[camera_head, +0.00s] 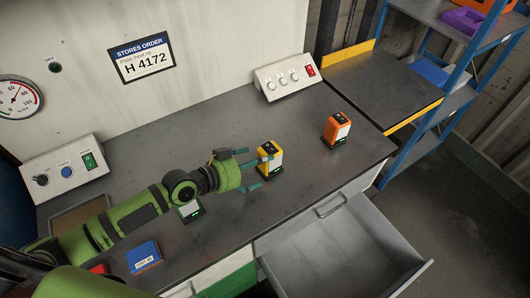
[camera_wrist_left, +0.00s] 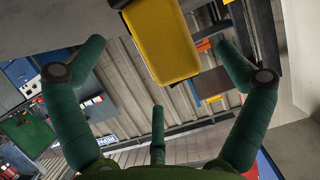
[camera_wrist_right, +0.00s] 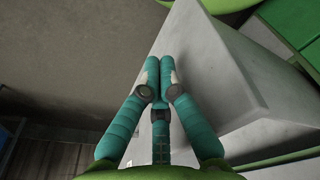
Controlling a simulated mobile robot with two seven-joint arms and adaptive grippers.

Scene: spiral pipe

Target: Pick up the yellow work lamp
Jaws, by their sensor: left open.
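The yellow work lamp (camera_head: 269,153) stands upright on the grey bench, with a pale front panel and a dark base. My left gripper (camera_head: 254,169) is open at its left side, its teal fingers reaching toward the lamp. In the left wrist view the yellow lamp body (camera_wrist_left: 162,42) shows between the two spread fingers of the left gripper (camera_wrist_left: 148,42), with gaps on both sides and no clear contact. My right gripper (camera_wrist_right: 162,65) shows only in the right wrist view. Its fingertips are together with nothing seen between them, beside a pale grey surface.
An orange lamp (camera_head: 337,128) stands to the right on the bench. Another lamp (camera_head: 188,210) is partly hidden by my left arm. A blue box (camera_head: 144,257) lies near the front edge. An open drawer (camera_head: 340,253) juts out below. Bench behind the yellow lamp is clear.

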